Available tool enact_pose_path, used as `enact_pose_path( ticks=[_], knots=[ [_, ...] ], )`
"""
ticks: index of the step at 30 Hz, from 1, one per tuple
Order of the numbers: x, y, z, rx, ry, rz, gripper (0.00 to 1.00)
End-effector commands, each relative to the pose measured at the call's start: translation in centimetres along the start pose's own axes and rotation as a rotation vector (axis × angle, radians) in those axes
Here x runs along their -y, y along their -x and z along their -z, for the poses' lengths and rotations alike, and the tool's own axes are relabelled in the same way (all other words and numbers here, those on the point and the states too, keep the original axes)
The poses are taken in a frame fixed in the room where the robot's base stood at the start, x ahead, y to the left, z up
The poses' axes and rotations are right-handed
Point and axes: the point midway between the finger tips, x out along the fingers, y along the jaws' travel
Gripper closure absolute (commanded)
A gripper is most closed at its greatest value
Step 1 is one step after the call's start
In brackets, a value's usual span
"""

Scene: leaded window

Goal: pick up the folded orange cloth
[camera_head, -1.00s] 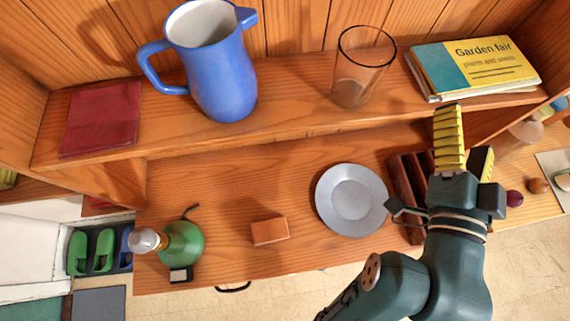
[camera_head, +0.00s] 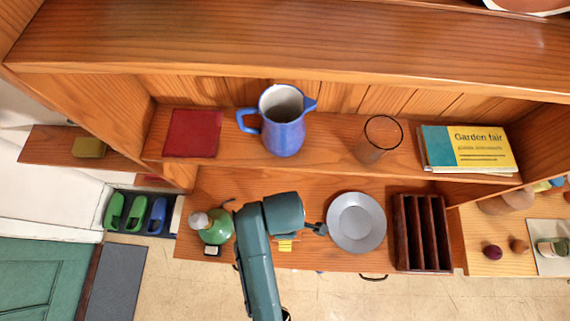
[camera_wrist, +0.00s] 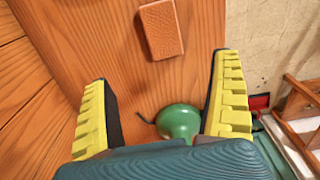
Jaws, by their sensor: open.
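The folded orange cloth (camera_wrist: 161,28) is a small, thick, orange-brown rectangle lying flat on the wooden counter. In the wrist view it is at the top centre, beyond my fingertips and between their lines. My gripper (camera_wrist: 165,70) is open, its two yellow ridged fingers apart with nothing between them. In the head view my arm covers the cloth, and only a little of my gripper's yellow fingers (camera_head: 286,245) shows below the wrist, over the counter.
A grey plate (camera_head: 356,222) and dark slotted rack (camera_head: 422,232) are to the right. The shelf above holds a blue jug (camera_head: 284,138) and a glass (camera_head: 378,140).

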Motion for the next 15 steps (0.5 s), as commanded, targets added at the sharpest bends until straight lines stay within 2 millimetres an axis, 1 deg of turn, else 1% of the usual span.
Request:
enact_pose_path(
  ticks=[1, 6, 9, 15],
  knots=[
    [0.2, -1.6, -0.1, 0.001, -0.002, 0.006, 0.06],
    [0.0, -5.7, -0.1, 0.0, -0.005, 0.001, 0.06],
    [0.0, -7.8, -0.1, 0.0, -0.006, -0.001, 0.06],
    [0.1, -9.8, -0.1, -0.001, -0.007, -0.003, 0.06]
  ],
)
